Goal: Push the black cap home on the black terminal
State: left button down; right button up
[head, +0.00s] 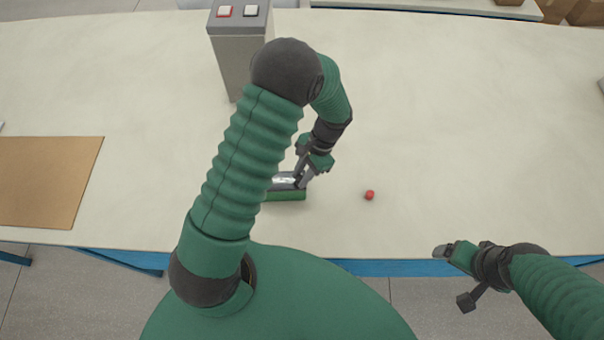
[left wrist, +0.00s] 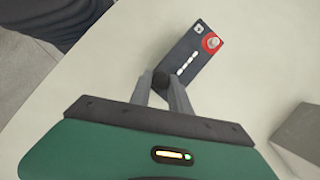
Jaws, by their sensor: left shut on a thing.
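The battery (head: 287,196) lies on the table with a green side and dark top. In the left wrist view its dark top (left wrist: 183,50) shows a bare metal post in a red ring (left wrist: 212,43) at the far corner. My left gripper (head: 299,182) is shut on the black cap (left wrist: 160,79), at the battery's near corner. The black terminal is hidden there; I cannot tell how far down the cap sits. The fingers show in the left wrist view (left wrist: 161,84). A red cap (head: 370,195) lies on the table right of the battery. My right gripper (head: 448,252) is empty beyond the front edge; its jaw gap is unclear.
A grey box (head: 235,60) with a red-framed and a black-framed pad on top stands behind my left arm. A brown mat (head: 45,180) lies at the left. The table (head: 470,130) is clear on the right. Its blue front edge (head: 400,268) is close.

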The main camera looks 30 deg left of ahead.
pick_arm(q)
jog(key=shift+f+b, duration=0.3)
jog(key=shift+f, duration=0.15)
dwell(0.5)
jog(key=c, duration=0.7)
grip_release()
jog(key=shift+o, duration=0.2)
jog(key=shift+r, duration=0.1)
jog(key=shift+r+p, duration=3.15)
jog(key=shift+r, duration=0.3)
